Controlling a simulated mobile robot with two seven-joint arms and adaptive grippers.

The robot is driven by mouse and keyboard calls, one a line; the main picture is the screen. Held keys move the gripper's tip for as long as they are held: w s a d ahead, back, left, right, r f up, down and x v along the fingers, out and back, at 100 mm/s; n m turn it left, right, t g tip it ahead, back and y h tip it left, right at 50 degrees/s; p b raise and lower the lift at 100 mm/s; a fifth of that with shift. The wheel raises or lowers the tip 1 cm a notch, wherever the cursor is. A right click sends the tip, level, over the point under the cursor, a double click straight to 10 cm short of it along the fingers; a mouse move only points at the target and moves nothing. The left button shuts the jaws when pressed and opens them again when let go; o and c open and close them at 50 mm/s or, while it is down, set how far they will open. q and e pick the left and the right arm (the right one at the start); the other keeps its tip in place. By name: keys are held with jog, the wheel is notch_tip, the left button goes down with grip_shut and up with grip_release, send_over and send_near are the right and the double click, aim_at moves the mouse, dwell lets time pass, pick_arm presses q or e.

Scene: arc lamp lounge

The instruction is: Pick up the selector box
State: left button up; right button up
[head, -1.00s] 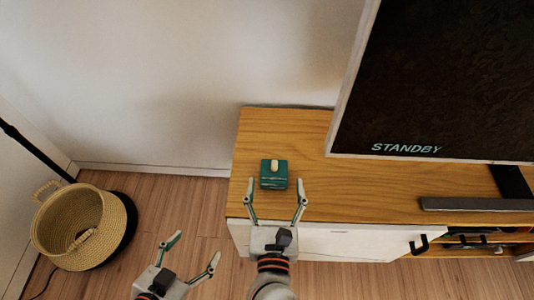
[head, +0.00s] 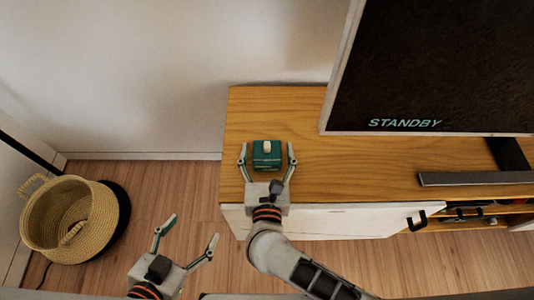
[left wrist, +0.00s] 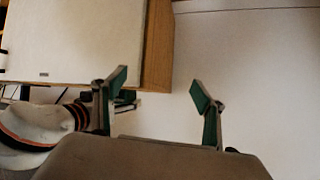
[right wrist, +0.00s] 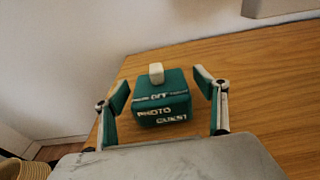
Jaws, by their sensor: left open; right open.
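The selector box (head: 267,155) is a small teal box with a cream knob on top. It sits upright on the wooden cabinet top (head: 330,170), near its left end. My right gripper (head: 267,152) is open, with one finger on each side of the box. In the right wrist view the box (right wrist: 162,100) stands between the open fingers, with gaps visible on both sides. Its front reads "PHOTO" and "GUEST", with "OFF" near the top edge. My left gripper (head: 187,238) is open and empty, low in front of the cabinet's left end.
A screen (head: 430,70) reading "STANDBY" stands on the cabinet to the right, with a grey bar (head: 475,178) before it. A wicker basket (head: 70,215) stands on the floor at left. The wall (head: 180,70) is behind. The cabinet top right of the box is clear.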

jog(key=c, duration=1.5)
jog(key=shift+r, duration=0.2)
jog(key=shift+r, duration=0.3)
pick_arm(q)
jog(key=shift+s+a+y+p, duration=0.25)
jog(key=shift+a+p, duration=0.4)
jog(key=shift+p, duration=0.65)
jog(key=shift+s+a+y+p, duration=0.2)
jog(key=shift+a+p, duration=0.4)
jog(key=shift+p, duration=0.65)
pick_arm(e)
jog(key=shift+r, duration=9.6)
pick_arm(q)
jog(key=shift+f, duration=0.1)
